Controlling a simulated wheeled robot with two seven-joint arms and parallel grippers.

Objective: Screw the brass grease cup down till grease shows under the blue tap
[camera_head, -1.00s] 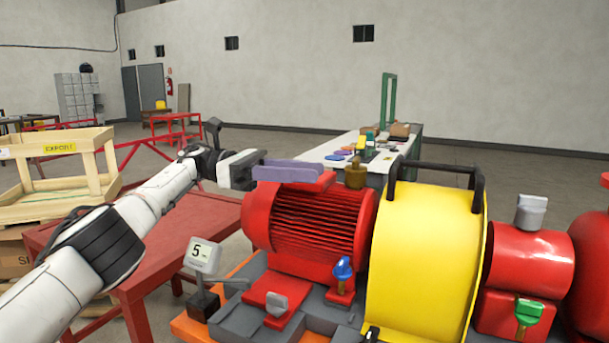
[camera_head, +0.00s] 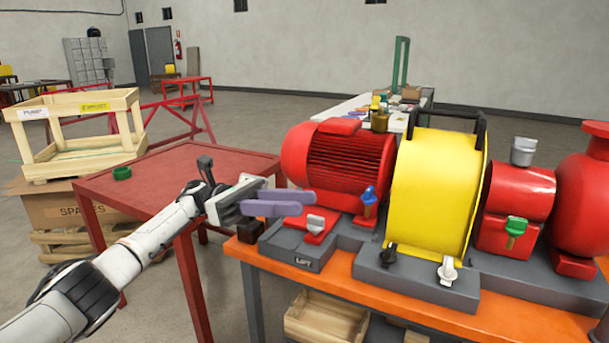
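The brass grease cup (camera_head: 380,121) stands upright at the top right of the red motor (camera_head: 345,160), beside the yellow guard (camera_head: 432,190). The blue tap (camera_head: 369,196) is low at the motor's front; I see no grease under it. My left gripper (camera_head: 310,204) has purple fingers pointing right, in front of the motor's left end and near the grey tap (camera_head: 316,223). It is well below and left of the cup and apart from it. Its fingers overlap in view, so their gap is unclear. My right gripper is out of view.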

